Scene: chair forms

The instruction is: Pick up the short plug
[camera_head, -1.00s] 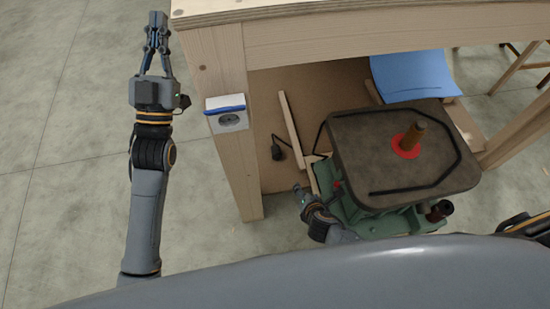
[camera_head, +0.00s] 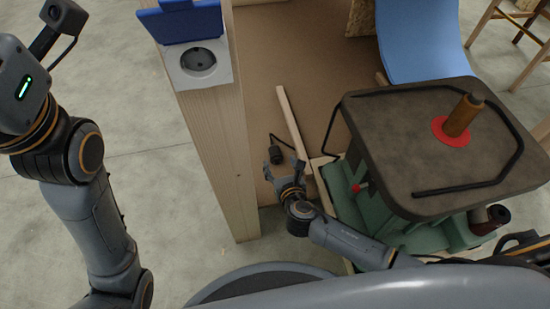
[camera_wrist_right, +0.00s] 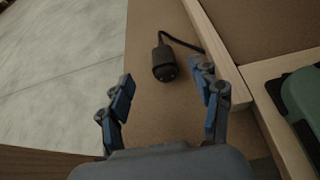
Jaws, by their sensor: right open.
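A socket (camera_head: 198,63) with a raised blue lid is on the table leg (camera_head: 215,140). A wooden strip (camera_head: 290,117) lies right of the plug. A green machine with a dark top (camera_head: 400,140) stands at right. A blue curved sheet (camera_head: 420,40) is behind.

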